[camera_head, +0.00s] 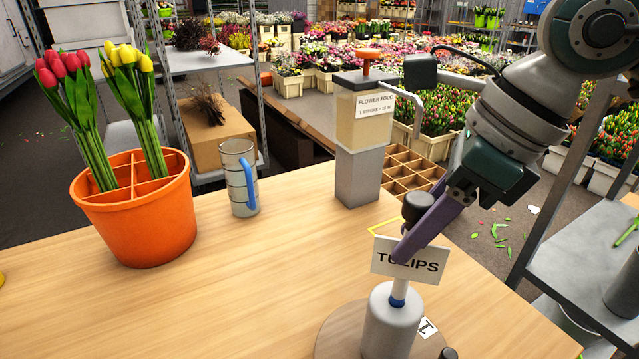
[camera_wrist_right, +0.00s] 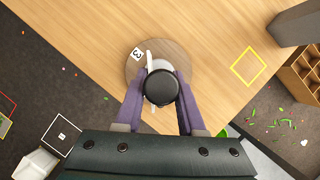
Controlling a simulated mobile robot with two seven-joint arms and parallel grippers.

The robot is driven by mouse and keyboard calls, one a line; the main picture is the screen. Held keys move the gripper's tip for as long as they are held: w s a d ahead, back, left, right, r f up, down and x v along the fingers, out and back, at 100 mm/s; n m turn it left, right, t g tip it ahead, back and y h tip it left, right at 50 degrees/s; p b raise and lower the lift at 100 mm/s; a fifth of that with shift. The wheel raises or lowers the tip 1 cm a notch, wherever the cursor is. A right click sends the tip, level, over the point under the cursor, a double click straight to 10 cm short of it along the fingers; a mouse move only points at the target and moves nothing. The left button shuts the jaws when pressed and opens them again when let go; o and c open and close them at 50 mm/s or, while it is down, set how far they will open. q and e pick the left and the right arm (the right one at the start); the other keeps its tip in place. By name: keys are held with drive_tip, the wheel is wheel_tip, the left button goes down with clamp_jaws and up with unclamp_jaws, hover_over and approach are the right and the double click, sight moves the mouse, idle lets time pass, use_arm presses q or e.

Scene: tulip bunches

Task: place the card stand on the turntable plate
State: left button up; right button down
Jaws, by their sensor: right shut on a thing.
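The card stand has a white card reading TULIPS (camera_head: 408,262), a pale post with a blue ring, a grey cylindrical base (camera_head: 391,318) and a black knob (camera_head: 417,205) on top. It looks upright over the round wooden turntable plate (camera_head: 335,333); whether its base touches the plate I cannot tell. My right gripper (camera_head: 410,232) has its purple fingers shut on the stand near the knob. In the right wrist view the black knob (camera_wrist_right: 160,87) sits between the fingers, with the plate (camera_wrist_right: 137,70) below, partly hidden. My left gripper is not in view.
An orange divided bucket (camera_head: 140,225) with red and yellow tulips stands at the left. A mug (camera_head: 236,175) with a blue handle and a flower food dispenser (camera_head: 360,165) stand behind. A yellow square outline (camera_wrist_right: 233,66) marks the table. The table's middle is clear.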

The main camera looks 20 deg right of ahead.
drive_tip(key=shift+w+f, duration=0.1)
drive_tip(key=shift+f, duration=0.25)
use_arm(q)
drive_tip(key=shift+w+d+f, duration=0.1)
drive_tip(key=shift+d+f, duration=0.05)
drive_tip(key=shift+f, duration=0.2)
use_arm(e)
drive_tip(key=shift+f, duration=0.1)
drive_tip(key=c, duration=0.5)
unclamp_jaws()
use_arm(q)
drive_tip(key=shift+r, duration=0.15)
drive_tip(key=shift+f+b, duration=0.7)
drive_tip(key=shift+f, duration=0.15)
use_arm(e)
drive_tip(key=v, duration=1.2)
